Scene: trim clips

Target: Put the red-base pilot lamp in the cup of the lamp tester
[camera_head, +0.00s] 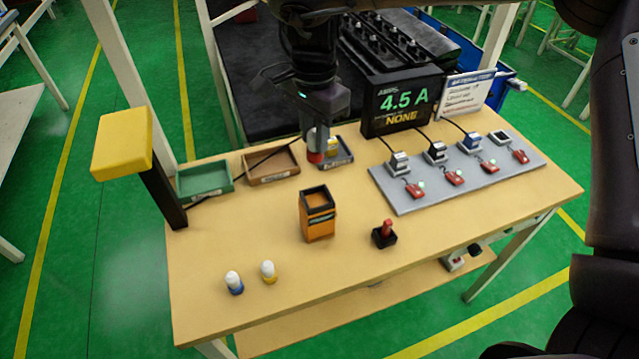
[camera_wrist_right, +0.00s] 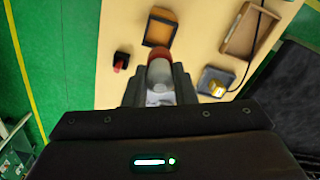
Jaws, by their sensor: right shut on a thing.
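My right gripper (camera_head: 318,132) reaches down from the top and is shut on the red-base pilot lamp (camera_head: 316,157), held with its red end downward. In the right wrist view the lamp (camera_wrist_right: 159,68) sits between the fingers of the gripper (camera_wrist_right: 158,92), its pale body partly hidden by them. An orange box (camera_head: 318,220) with a dark square open top, which looks like the lamp tester, stands upright on the table, nearer the front than the lamp. It also shows in the right wrist view (camera_wrist_right: 159,28), apart from the lamp. My left gripper is not in view.
Blue-base (camera_head: 234,283) and yellow-base (camera_head: 268,272) lamps stand at the front left. Green (camera_head: 205,180), brown (camera_head: 271,166) and grey (camera_head: 343,161) trays lie behind. A red-and-black switch (camera_head: 384,234) and a grey board (camera_head: 400,200) are right. A yellow-topped post (camera_head: 122,145) stands left.

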